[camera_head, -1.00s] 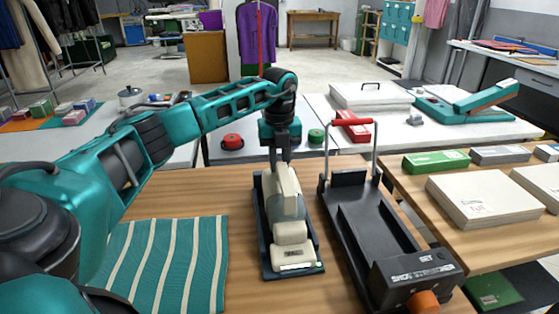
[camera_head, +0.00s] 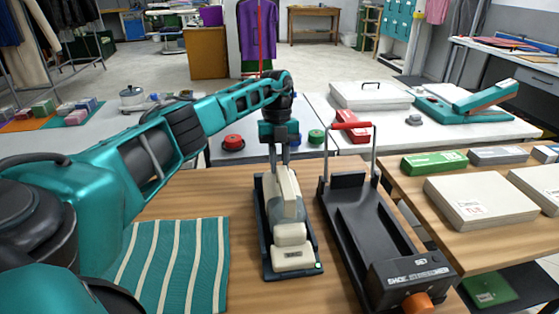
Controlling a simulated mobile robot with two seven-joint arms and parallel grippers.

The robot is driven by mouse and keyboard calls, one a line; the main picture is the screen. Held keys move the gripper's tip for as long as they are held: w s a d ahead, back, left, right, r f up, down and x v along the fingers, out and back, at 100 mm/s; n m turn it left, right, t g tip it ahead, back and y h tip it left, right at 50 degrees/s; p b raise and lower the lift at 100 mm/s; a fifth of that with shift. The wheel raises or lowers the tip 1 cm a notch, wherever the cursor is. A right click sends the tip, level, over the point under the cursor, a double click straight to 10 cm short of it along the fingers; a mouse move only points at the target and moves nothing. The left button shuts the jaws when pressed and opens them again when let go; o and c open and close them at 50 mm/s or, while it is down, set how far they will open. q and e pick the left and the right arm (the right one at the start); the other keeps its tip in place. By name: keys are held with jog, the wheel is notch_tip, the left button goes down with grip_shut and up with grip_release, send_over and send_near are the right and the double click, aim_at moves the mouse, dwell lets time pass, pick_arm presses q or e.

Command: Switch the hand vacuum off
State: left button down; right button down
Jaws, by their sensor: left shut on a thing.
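The hand vacuum (camera_head: 290,232) is cream with a grey middle and lies lengthwise in a long dark cradle (camera_head: 316,252) on the wooden table. My left gripper (camera_head: 284,163) reaches down from above at the vacuum's far end. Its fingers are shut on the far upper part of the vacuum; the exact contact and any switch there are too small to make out. A small pale spot shows at the cradle's near right corner. My right gripper is out of view.
A black shoe stretcher (camera_head: 365,225) with a red-gripped handle stands close on the right. A teal striped cloth (camera_head: 180,265) lies at left. White boxes (camera_head: 480,200) and a green box (camera_head: 434,162) sit on the right table.

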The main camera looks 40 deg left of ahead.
pick_arm(q)
jog(key=c, duration=1)
grip_release()
jog(key=shift+r, duration=0.1)
jog(key=p+v, duration=0.2)
jog(key=v, duration=1)
jog(key=shift+r, duration=0.35)
jog(key=shift+w, duration=0.1)
